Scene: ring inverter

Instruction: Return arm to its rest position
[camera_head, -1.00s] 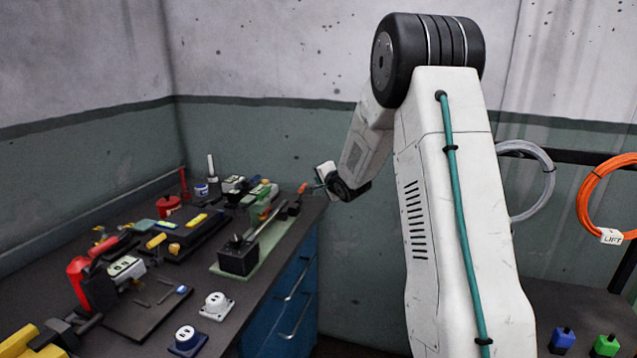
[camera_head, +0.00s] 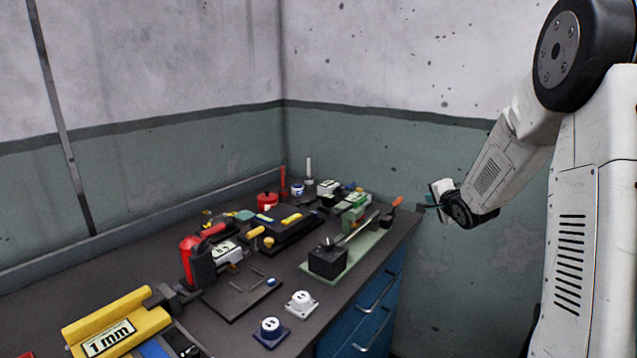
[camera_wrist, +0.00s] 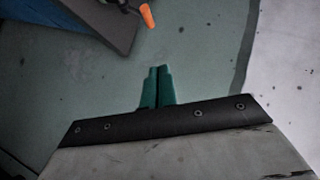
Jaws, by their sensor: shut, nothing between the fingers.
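My gripper (camera_wrist: 157,72) shows in the wrist view as two teal fingers pressed together, shut and empty. The wall fills most of the space beyond it there. In the head view my arm comes in from the right side, bent at the elbow. Its wrist end is just past the far right corner of the workbench (camera_head: 130,262), with the teal fingertips (camera_head: 424,207) pointing left toward the bench corner. They seem close to an orange-handled tool (camera_head: 397,202) lying at the bench edge; contact cannot be told.
The bench holds a black lever press on a green mat (camera_head: 372,238), white (camera_head: 300,303) and blue (camera_head: 270,331) socket pieces, a red tool (camera_head: 190,260) and a yellow "1 mm" block (camera_head: 118,325). Blue drawers (camera_head: 365,318) are below. Walls meet behind the bench.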

